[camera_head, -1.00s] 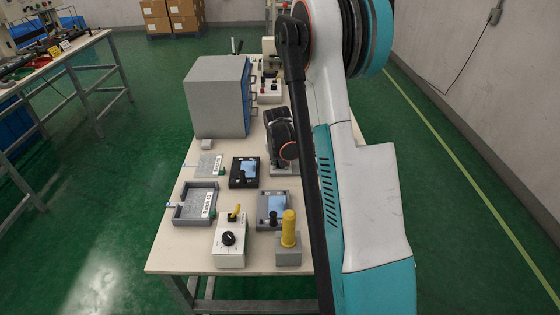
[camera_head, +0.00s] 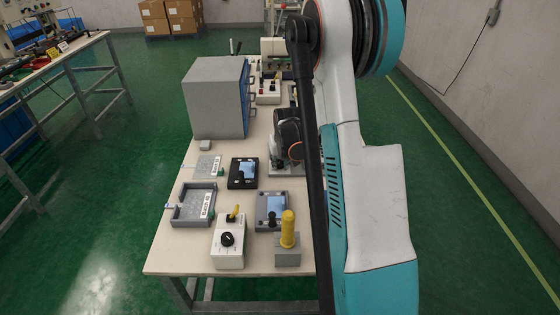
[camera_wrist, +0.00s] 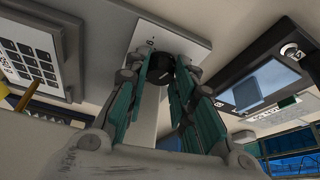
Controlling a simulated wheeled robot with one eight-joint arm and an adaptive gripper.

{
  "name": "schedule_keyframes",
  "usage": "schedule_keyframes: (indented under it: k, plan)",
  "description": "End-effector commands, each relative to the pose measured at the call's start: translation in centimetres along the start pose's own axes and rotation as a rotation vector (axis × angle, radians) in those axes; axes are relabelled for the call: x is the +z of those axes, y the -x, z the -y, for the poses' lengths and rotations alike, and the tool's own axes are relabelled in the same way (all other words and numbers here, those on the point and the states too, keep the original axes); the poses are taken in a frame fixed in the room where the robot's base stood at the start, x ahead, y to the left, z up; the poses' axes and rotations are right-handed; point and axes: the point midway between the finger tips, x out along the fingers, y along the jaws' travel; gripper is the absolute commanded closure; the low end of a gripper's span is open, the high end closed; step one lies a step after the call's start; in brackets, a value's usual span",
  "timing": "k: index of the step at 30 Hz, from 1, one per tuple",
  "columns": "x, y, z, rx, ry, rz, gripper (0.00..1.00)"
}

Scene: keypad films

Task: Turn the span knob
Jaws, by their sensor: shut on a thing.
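A black round knob (camera_wrist: 163,76) with a light pointer line sits on a white panel (camera_wrist: 172,36) in the wrist view. My gripper (camera_wrist: 163,68) has its teal-padded fingers on either side of this knob and is shut on it. Part of the knob is hidden by the fingers. A small dark mark is printed on the panel beside it, too small to read. In the head view my arm hides the fingers and this knob. Another black knob (camera_head: 227,239) is on a white box (camera_head: 230,258) at the table's front, apart from my gripper.
A grey keypad unit (camera_wrist: 35,50) and a dark device with a screen (camera_wrist: 262,85) flank my gripper. On the table (camera_head: 165,250) stand a grey cabinet (camera_head: 215,97), a grey tray (camera_head: 180,214) and a yellow-handled block (camera_head: 288,258). The table's front left corner is bare.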

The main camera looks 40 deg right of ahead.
Motion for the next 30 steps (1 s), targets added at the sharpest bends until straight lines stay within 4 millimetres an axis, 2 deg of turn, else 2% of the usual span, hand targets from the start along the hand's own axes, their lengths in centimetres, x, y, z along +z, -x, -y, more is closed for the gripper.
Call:
schedule_keyframes:
  k: [2, 3, 5, 14, 19, 23, 30]
  plan:
    - [0.0, 0.0, 0.0, 0.000, 0.000, 0.001, 1.00]
    - [0.0, 0.0, 0.0, 0.000, 0.000, 0.001, 0.67]
    - [0.0, 0.0, 0.0, 0.000, 0.000, 0.001, 0.56]
    - [0.0, 0.0, 0.0, 0.000, -0.001, 0.000, 0.56]
    - [0.0, 0.8, 0.0, 0.000, -0.001, 0.000, 0.56]
    - [0.0, 2.5, 0.0, 0.000, -0.001, 0.000, 0.56]
    - [0.1, 6.7, 0.0, 0.000, -0.001, 0.001, 0.56]
